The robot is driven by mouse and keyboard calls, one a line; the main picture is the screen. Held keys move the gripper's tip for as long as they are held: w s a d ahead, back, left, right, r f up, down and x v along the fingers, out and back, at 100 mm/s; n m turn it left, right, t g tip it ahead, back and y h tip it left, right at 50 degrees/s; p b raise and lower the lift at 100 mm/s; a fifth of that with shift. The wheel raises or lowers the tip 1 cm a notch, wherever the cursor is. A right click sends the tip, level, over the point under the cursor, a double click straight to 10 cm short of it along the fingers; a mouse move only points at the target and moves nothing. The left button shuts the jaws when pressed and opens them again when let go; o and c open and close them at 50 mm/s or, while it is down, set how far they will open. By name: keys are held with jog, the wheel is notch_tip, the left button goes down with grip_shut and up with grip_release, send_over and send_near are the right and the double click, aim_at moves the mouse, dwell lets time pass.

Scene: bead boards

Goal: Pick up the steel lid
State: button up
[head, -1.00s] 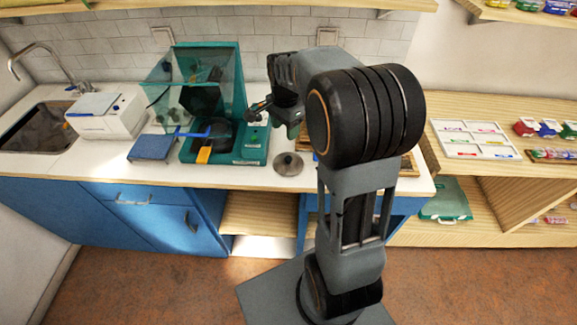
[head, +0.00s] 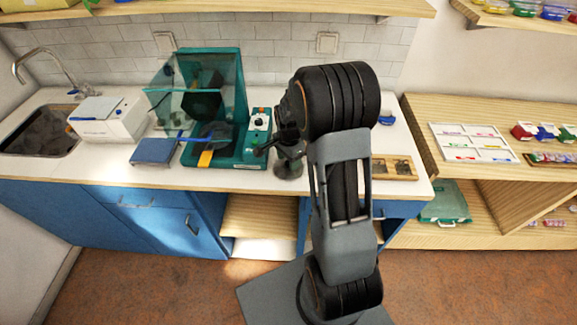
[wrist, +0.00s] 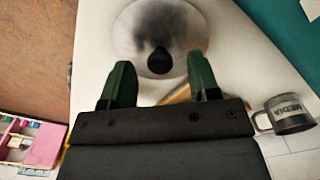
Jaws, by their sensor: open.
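In the wrist view the lid (wrist: 158,24) is a round grey disc at the top, with a black knob (wrist: 160,61). My gripper (wrist: 160,64) is open, its two green fingers on either side of the knob in the picture. Nothing is held. I cannot tell how far above the knob the fingertips are.
The teal machine (head: 235,150) with a clear shield stands just left of the lid. A blue scale (head: 154,151) is farther left. A wooden tray (head: 392,170) lies to the right. A grey mug (wrist: 286,114) shows at the right in the wrist view.

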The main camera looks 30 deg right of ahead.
jog(key=shift+f, duration=0.95)
jog(key=shift+c, duration=0.5)
jog(key=c, duration=0.9)
